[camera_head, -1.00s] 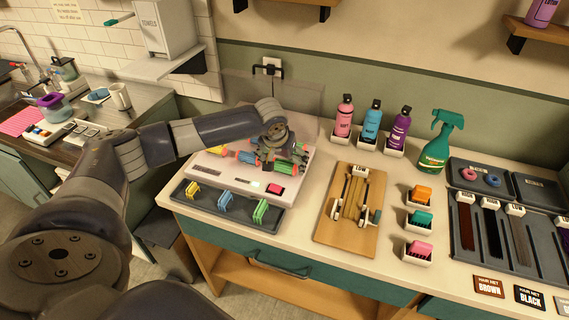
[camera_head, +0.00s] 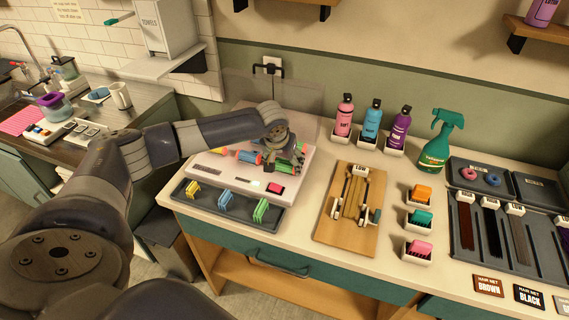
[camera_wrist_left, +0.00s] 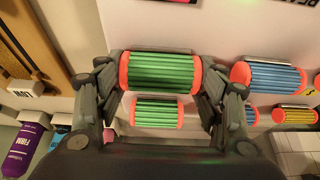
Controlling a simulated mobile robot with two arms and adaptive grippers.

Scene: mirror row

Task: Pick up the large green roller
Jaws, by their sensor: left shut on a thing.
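The large green roller, ribbed with red-orange end rims, shows in the left wrist view (camera_wrist_left: 161,72). It lies across between the two fingers of my left gripper (camera_head: 284,158), which is shut on its ends. A smaller green roller (camera_wrist_left: 156,114) lies parallel beside it, apart from it. In the head view the gripper is over the right part of the white roller case (camera_head: 222,170), and the wrist and fingers hide most of the held roller. I cannot tell whether the roller touches the case. My right gripper is not in view.
Blue rollers (camera_wrist_left: 270,78) lie close beside one finger. A dark tray (camera_head: 190,206) with coloured clips is in front of the case. A wooden board (camera_head: 330,235) and bottles (camera_head: 343,118) stand to the right. The wall is close behind.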

